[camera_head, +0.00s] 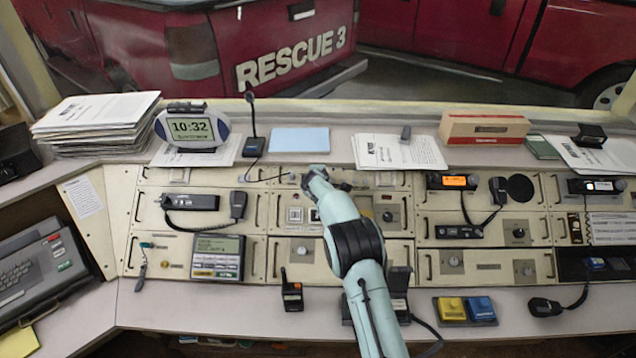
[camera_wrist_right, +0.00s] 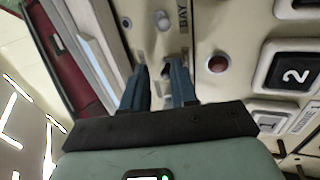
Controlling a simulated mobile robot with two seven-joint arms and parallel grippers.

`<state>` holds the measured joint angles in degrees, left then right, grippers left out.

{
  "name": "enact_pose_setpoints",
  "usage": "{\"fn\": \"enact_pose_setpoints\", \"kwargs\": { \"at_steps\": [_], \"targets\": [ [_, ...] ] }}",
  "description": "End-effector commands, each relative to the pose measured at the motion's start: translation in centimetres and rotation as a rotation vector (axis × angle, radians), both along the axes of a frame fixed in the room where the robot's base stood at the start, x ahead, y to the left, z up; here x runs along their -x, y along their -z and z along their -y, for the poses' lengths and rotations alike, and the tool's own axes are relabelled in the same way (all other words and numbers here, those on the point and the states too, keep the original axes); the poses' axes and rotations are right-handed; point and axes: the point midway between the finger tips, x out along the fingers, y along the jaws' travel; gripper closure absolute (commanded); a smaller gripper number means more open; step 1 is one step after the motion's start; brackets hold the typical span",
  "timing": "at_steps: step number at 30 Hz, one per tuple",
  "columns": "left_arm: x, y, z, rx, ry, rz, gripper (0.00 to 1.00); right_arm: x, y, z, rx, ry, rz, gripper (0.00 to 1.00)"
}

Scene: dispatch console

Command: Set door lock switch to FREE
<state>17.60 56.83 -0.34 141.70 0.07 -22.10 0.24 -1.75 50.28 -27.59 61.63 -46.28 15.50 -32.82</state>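My right arm reaches up from the bottom centre in the head view, and its gripper end (camera_head: 315,176) is over the upper middle of the console panel. In the right wrist view the right gripper's two blue-grey fingers (camera_wrist_right: 160,70) are apart, close over the panel. A small dark-and-light part (camera_wrist_right: 167,70) shows between the fingertips and may be a switch lever; I cannot tell its position or whether a finger touches it. A grey toggle-like knob (camera_wrist_right: 163,21) stands farther along, beside lettering that reads "BAY". No "FREE" label is readable. My left gripper is not in view.
A red button (camera_wrist_right: 218,63) and a large key marked "2" (camera_wrist_right: 291,74) lie right of the fingers. In the head view a gooseneck microphone (camera_head: 254,143) and a clock (camera_head: 192,130) stand behind the panel. A handheld radio (camera_head: 292,294) stands on the front ledge.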

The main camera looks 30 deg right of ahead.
Motion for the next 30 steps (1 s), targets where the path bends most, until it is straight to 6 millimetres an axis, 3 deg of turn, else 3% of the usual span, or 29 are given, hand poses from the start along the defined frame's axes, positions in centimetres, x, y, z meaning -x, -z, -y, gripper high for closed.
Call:
{"fn": "enact_pose_setpoints", "kwargs": {
  "at_steps": [14, 30],
  "targets": [
    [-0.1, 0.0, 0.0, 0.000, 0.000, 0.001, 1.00, -0.5, -0.9, 0.3, 0.004, -0.001, 0.010, 0.77],
    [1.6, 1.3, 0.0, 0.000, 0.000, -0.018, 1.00, 1.6, -4.1, -0.9, 0.001, -0.002, 0.007, 0.77]
  ]
}}
